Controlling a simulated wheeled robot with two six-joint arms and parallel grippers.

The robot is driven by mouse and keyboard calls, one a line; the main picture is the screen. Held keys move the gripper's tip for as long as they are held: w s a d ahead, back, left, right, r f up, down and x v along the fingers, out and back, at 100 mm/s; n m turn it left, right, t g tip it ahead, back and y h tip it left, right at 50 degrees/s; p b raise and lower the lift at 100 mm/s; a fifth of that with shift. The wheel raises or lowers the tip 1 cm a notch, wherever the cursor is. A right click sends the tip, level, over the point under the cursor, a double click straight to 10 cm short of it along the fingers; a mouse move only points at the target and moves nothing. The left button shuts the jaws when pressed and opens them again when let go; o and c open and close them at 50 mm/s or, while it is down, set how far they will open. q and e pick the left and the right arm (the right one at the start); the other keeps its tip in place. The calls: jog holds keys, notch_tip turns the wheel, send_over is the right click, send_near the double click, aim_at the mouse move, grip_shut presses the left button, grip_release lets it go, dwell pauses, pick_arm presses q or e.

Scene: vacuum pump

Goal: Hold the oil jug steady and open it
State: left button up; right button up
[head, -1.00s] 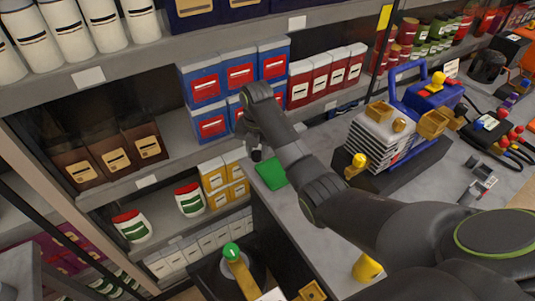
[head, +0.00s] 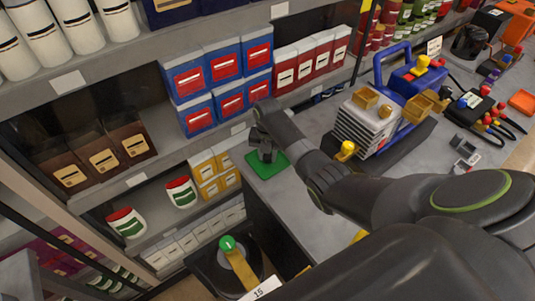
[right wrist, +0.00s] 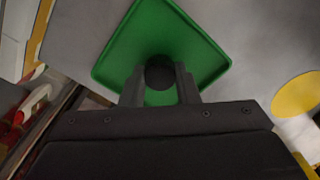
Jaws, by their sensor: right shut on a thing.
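My right gripper (head: 264,153) is over a small green tray (head: 280,168) near the left edge of the grey bench. In the right wrist view, my right gripper (right wrist: 160,85) is shut on a small dark round thing (right wrist: 160,72), with the green tray (right wrist: 120,55) beneath it. The round thing may be a cap; I cannot tell, nor whether it touches the tray. I cannot make out the oil jug; my right arm covers part of the bench. My left gripper is not in view.
A blue-handled pump (head: 385,110) with small yellow boxes stands on the bench to the right. Shelves with blue boxes (head: 212,112) and white jars (head: 181,193) stand behind and left. A yellow disc (right wrist: 298,95) lies right of the tray in the wrist view.

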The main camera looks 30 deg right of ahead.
aim_at(267, 156)
jog(key=shift+f, duration=0.15)
jog(key=shift+f, duration=0.2)
jog(key=o, duration=1.1)
jog(key=shift+r, duration=0.1)
notch_tip(267, 156, up, 12)
jog(key=shift+r+b, duration=0.15)
jog(key=shift+b, duration=0.45)
